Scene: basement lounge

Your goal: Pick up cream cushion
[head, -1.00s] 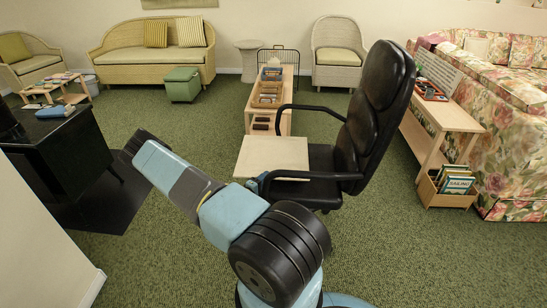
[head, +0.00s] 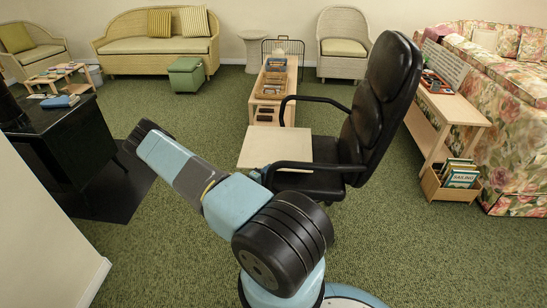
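A small cream cushion (head: 484,40) rests against the back of the floral sofa (head: 510,120) at the far right, beyond the wooden side table. Another pale cushion, cream with faint stripes (head: 194,21), stands on the wicker sofa (head: 120,45) at the back left, beside a yellow striped cushion (head: 160,23). I cannot tell which one the task names. My blue and black arm reaches up and left in the foreground, far from both sofas. My gripper's fingers cannot be made out, and nothing shows held.
A black office chair (head: 385,95) and pale board (head: 274,147) stand just beyond my arm. A wooden side table (head: 460,112) and book crate (head: 432,186) stand right. A black desk (head: 75,145) and wall edge are left. Green carpet is open between desk and chair.

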